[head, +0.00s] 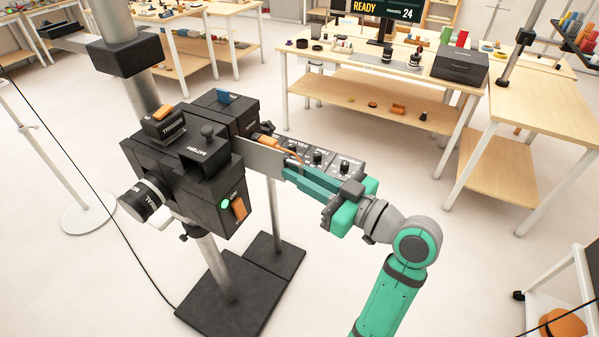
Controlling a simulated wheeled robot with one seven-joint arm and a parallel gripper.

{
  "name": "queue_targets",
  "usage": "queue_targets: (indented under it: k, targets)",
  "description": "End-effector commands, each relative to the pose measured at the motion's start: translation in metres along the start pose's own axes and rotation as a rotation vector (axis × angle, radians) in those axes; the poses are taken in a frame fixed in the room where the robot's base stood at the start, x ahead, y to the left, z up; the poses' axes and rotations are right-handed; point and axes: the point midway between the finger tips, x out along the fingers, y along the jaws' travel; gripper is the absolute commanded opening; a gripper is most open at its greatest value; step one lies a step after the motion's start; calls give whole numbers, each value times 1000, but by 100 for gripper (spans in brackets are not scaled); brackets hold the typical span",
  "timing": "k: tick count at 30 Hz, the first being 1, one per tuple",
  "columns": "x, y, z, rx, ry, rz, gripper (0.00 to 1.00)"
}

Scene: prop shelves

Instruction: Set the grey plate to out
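The grey plate (259,157) is a flat upright strip that stands out from the right side of a black box-shaped device (211,187) on a stand. My teal gripper (291,174) is at the plate's right end, and its fingertips overlap that end in the picture. The fingers lie close together. The far finger is mostly hidden, so I cannot tell whether they are clamped on the plate. How much of the plate is inside the device is hidden.
The device carries a lit green button, an orange switch (239,208), a trigger block (164,124) and a battery block (204,147). A black control panel (318,158) with knobs lies just behind my gripper. Tables with small props stand behind. Floor to the left is clear except a cable and pole base.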

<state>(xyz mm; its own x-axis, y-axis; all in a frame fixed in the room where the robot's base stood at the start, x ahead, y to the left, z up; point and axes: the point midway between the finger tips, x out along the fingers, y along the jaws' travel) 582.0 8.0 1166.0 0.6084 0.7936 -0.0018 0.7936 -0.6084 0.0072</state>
Motion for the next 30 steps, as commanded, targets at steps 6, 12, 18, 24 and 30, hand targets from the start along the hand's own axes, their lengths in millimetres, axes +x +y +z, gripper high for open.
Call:
queue_targets:
  k: [6, 12, 18, 24, 30]
  targets:
    - [0, 6, -1, 2, 4, 18, 26]
    - [1, 4, 0, 1, 3, 12, 26]
    - [-12, 4, 0, 2, 2, 13, 26]
    - [-48, 4, 0, 1, 3, 16, 26]
    - [-84, 5, 0, 1, 4, 17, 26]
